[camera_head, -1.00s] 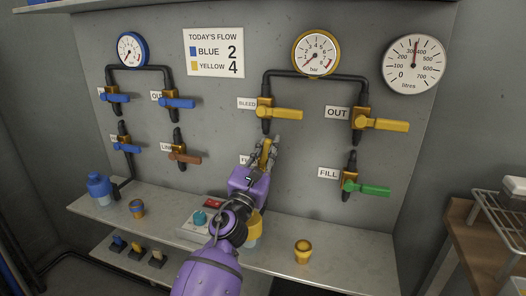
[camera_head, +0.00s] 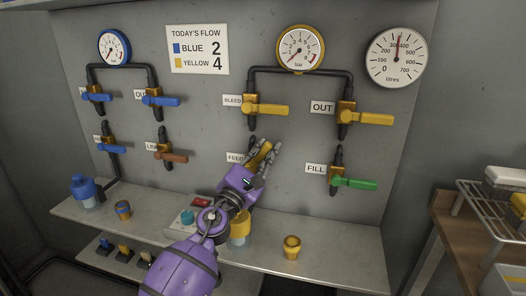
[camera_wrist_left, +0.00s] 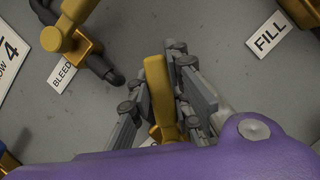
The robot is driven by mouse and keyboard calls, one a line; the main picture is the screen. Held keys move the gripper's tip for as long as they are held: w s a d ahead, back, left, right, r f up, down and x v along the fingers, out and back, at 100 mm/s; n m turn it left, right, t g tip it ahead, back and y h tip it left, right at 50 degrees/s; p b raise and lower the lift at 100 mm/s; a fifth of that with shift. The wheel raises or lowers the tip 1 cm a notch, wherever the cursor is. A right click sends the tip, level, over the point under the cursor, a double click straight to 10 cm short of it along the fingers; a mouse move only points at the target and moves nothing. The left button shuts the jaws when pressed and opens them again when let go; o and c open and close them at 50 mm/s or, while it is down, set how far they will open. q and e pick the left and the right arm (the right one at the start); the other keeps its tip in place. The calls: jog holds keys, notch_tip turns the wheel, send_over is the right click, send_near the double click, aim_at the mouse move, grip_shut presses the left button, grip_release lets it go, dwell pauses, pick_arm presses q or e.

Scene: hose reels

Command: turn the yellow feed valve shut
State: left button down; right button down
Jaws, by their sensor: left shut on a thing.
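The yellow feed valve (camera_head: 257,153) is on the grey panel beside the FEED label (camera_head: 235,157), below the bleed valve. My left gripper (camera_head: 267,153) is at it, with the fingers on either side of the yellow handle, which slants up and to the right. In the left wrist view the handle (camera_wrist_left: 157,85) stands between the fingers of my left gripper (camera_wrist_left: 158,90), which is shut on it. The valve's body is mostly hidden behind my gripper. My right gripper is in neither view.
The yellow bleed valve (camera_head: 265,110) is just above my gripper. The yellow out valve (camera_head: 362,117) and green fill valve (camera_head: 353,183) are to the right. A shelf (camera_head: 335,262) below holds a yellow cup (camera_head: 292,247) and a control box with a teal knob (camera_head: 187,217).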

pick_arm(q)
jog(key=shift+f, duration=0.1)
jog(key=c, duration=1.6)
grip_release()
jog(key=shift+s+a+f, duration=0.2)
jog(key=shift+s+a, duration=0.15)
jog(key=shift+s, duration=0.25)
jog(key=shift+s+a+r, duration=0.15)
jog(key=shift+s+r, duration=0.05)
jog(key=shift+r, duration=0.05)
jog(key=shift+s+a, duration=0.2)
jog(key=shift+s, duration=0.1)
jog(key=s+a, duration=0.1)
jog(key=s, duration=0.2)
jog(key=s+a, duration=0.2)
jog(key=s, duration=0.1)
jog(key=s+a, duration=0.2)
jog(key=s, duration=0.1)
jog(key=shift+a+f, duration=0.15)
jog(key=shift+a, duration=0.05)
